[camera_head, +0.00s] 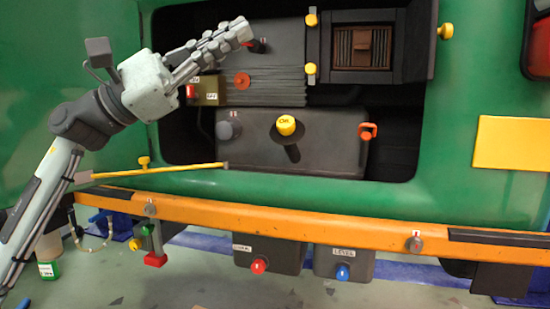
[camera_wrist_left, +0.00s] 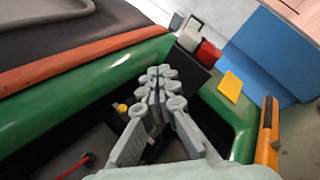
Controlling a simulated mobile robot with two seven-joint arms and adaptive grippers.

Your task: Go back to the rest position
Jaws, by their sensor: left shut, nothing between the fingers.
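My left gripper (camera_head: 243,30) comes in from the left in the head view, above the upper left part of the engine bay. Its fingers are shut with nothing between them. In the left wrist view the shut gripper (camera_wrist_left: 160,72) shows in the middle, over the dark bay. The open bay in the green rickshaw body (camera_head: 80,20) holds a dark tank with a yellow oil cap (camera_head: 286,125). A red round cap (camera_head: 242,81) lies below the fingers, apart from them in the picture. My right gripper does not show.
A yellow prop rod (camera_head: 160,170) lies along the bay's lower edge, below my left arm. An orange beam (camera_head: 290,219) runs across the front. An open dark box (camera_head: 362,47) is at the bay's upper right. Yellow knobs and an orange-red handle (camera_head: 368,131) stick out nearby.

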